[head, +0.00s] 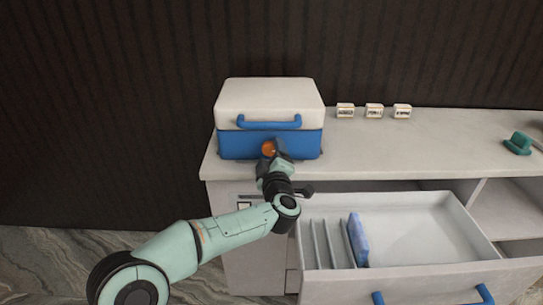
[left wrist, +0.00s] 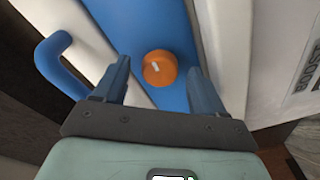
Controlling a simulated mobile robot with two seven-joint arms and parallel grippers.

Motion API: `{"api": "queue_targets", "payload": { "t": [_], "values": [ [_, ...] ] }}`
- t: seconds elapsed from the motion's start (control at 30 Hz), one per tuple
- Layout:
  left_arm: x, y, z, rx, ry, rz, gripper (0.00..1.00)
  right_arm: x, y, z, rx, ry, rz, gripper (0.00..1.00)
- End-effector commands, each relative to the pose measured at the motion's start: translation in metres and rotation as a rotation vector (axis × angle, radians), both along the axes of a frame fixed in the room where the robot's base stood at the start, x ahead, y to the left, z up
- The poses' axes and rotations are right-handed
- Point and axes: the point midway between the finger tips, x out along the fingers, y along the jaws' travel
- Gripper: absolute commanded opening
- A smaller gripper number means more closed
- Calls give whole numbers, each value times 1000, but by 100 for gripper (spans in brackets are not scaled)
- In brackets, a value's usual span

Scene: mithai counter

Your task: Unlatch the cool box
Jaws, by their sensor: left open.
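The cool box (head: 240,146) stands closed on the left end of the counter, with a white lid (head: 268,97), a blue body and a blue handle (head: 270,122). An orange round latch knob (head: 268,148) is on its blue front; the left wrist view shows the knob (left wrist: 160,68) with a short white mark. My left gripper (head: 276,150) is at the box front, partly covering the knob. In the left wrist view its open fingers (left wrist: 158,72) lie on either side of the knob, with gaps visible. My right gripper is not in view.
Below the counter (head: 440,130), a drawer (head: 430,225) stands pulled out, with dividers and a blue slab (head: 358,240) inside. Several small labelled cards (head: 374,110) stand right of the box. A green object (head: 518,143) lies at far right. The middle counter is clear.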

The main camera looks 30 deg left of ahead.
Motion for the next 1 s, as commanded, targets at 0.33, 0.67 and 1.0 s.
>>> {"api": "queue_targets", "payload": {
  "t": [0.33, 0.67, 1.0],
  "values": [
    [6, 5, 0, 0, -1, -1, 71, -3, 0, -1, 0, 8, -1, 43],
    [6, 5, 0, 0, -1, -1, 15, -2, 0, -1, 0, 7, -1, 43],
    [6, 4, 1, -62, -39, -1, 15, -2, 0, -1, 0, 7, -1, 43]
  ]
}}
